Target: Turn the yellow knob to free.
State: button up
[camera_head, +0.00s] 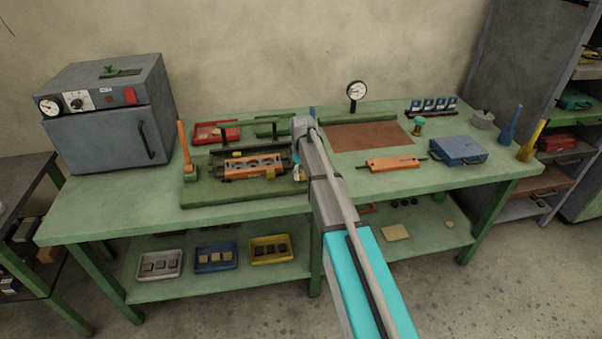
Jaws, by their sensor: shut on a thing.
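A fixture with an orange block (254,168) and dark rounded openings stands on a green base plate (215,195) at the middle left of the bench. My gripper (297,172) is low at the right end of this fixture, partly hidden behind my arm. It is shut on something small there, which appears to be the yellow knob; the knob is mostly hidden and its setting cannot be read. A small yellow piece (270,176) shows on the front of the fixture, just left of the gripper.
An orange lever (184,145) stands upright left of the fixture. A red tray (216,131) lies behind it. A grey oven (112,115) fills the bench's left end. A brown mat (368,136), dial gauge (356,91), orange plate (392,164) and blue box (458,150) are to the right.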

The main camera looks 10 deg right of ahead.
dwell(0.4)
jog(key=o, duration=1.1)
jog(key=shift+o, duration=0.2)
